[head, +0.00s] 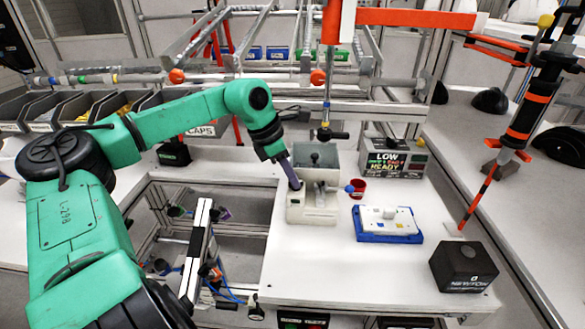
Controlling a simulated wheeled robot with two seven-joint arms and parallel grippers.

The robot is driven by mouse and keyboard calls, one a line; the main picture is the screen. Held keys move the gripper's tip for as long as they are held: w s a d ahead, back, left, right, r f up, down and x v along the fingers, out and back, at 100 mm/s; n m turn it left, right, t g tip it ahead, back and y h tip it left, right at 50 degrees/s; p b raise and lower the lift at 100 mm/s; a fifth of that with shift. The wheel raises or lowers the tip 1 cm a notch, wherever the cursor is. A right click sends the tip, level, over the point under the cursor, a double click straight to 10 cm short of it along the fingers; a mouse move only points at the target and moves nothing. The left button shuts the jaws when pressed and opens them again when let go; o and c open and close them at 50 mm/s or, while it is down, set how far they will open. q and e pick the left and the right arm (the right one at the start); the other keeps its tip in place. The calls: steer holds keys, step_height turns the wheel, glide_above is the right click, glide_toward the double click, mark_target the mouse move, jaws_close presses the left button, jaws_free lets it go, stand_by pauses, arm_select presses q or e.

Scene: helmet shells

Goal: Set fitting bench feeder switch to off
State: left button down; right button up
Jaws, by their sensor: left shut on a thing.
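The feeder (313,208) is a cream and grey box unit on the white fitting bench, with a grey hopper (316,157) at its back. My left gripper (297,185) comes down from the upper left, tilted, with its tips at the left top of the feeder. It is shut on a small part there, which appears to be the feeder switch; the fingers hide it, so its position cannot be read. A blue ball knob (349,188) sticks out at the feeder's right side. My right gripper is not in view.
A red cup (358,188) stands just right of the feeder. A blue tray (389,236) with a white part, a black cube (463,267) and a display box reading LOW and READY (393,158) are also on the bench (330,262). A hanging tool (326,132) is above the hopper.

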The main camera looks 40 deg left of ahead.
arm_select(q)
steer(key=shift+a+r+m+g+p, duration=0.15)
steer(key=shift+m+g+p, duration=0.2)
steer(key=shift+m, duration=0.45)
steer(key=shift+w+m+h+p, duration=0.1)
steer(key=shift+m+h+p, duration=0.25)
steer(key=shift+m, duration=0.75)
steer(key=c, duration=0.9)
jaws_free()
steer(key=shift+h, duration=0.25)
steer(key=b+v, duration=0.2)
steer(key=v, duration=1.2)
steer(key=shift+r, duration=0.25)
